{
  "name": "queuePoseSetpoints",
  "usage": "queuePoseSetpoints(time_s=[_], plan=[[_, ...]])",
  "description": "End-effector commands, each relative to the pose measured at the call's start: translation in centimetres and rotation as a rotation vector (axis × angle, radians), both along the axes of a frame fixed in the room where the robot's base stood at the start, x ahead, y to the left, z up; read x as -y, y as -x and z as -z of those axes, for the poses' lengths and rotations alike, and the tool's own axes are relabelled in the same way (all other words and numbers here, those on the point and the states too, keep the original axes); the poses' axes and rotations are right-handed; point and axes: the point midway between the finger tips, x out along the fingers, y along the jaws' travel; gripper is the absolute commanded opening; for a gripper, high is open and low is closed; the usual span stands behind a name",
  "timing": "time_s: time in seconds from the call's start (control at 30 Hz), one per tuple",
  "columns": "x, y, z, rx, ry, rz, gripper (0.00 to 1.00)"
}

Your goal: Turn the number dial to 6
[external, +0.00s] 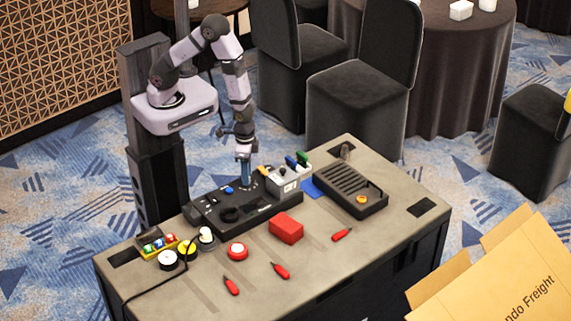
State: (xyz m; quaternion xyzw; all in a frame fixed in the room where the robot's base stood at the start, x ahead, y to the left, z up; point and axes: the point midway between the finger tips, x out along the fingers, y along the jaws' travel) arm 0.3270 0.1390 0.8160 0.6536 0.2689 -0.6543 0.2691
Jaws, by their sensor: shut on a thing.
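A long black control console (262,208) lies on the table and carries a blue knob (229,190) and a dark round part (230,214). My gripper (246,183) points straight down at the back of the console, right of the blue knob. It is shut on a small part there, which I take to be the number dial. The fingers hide most of that part, and its numbers and setting are too small to read.
A white-grey box with coloured parts (284,182) stands close right of my gripper. A black slotted unit (350,190) is farther right. A black cable crosses the left front.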

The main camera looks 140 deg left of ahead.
Motion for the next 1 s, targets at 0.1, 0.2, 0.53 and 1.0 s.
queuePoseSetpoints(time_s=[0.1,0.2,0.53,1.0], plan=[[-0.03,-0.15,-0.14,0.004,-0.002,0.110,0.02],[-0.03,-0.17,-0.14,0.004,-0.002,0.205,0.02],[0.01,-0.19,-0.15,0.003,-0.002,0.493,0.02],[0.02,-0.19,-0.13,0.003,-0.002,0.702,0.02]])
